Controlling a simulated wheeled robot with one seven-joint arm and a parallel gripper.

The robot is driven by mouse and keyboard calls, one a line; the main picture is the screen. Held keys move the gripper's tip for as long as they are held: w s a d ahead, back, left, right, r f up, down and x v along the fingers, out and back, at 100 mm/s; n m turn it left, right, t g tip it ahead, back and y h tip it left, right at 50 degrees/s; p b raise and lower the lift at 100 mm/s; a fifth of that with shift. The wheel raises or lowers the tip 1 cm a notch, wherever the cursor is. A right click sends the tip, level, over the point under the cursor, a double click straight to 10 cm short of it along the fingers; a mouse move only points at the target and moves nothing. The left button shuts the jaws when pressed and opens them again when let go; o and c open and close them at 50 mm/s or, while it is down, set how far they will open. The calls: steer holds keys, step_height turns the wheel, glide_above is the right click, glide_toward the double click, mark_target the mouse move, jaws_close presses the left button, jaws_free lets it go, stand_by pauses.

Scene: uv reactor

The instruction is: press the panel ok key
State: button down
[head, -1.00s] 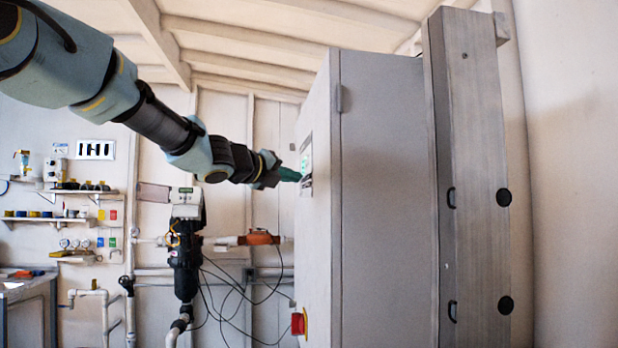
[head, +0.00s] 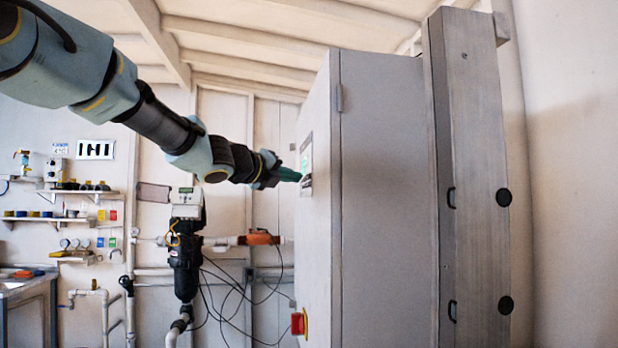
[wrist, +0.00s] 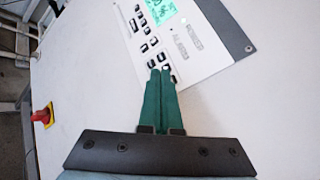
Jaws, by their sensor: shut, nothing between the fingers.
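The control panel (wrist: 180,35) is a pale plate with a lit green screen (wrist: 158,10) and several dark keys in the wrist view. In the head view the panel (head: 306,158) shows edge-on on the cabinet's front face. My gripper (wrist: 160,73) is shut and empty, with its green fingertips together over the lower keys, near the panel's lower edge. The fingertips hide what lies under them, and I cannot read which key is the ok key. In the head view my gripper (head: 298,176) reaches the panel; I cannot tell whether it touches.
The tall grey cabinet (head: 385,200) fills the middle right. A red emergency knob (head: 299,323) sticks out low on its front and also shows in the wrist view (wrist: 42,115). A black pipe unit with a meter (head: 187,210) stands on the back wall.

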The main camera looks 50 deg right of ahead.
stand_by(0.3)
steer(key=shift+s+d, duration=0.25)
steer(key=shift+d, duration=0.05)
steer(key=shift+s+d, duration=0.15)
steer(key=shift+d, duration=0.05)
stand_by(0.6)
steer(key=shift+a, duration=0.1)
steer(key=shift+w+a, duration=0.4)
steer(key=shift+a, duration=0.05)
steer(key=w+a+p, duration=0.1)
steer(key=w+a, duration=0.2)
steer(key=shift+w+a, duration=0.1)
steer(key=shift+a, duration=0.3)
stand_by(0.3)
stand_by(0.8)
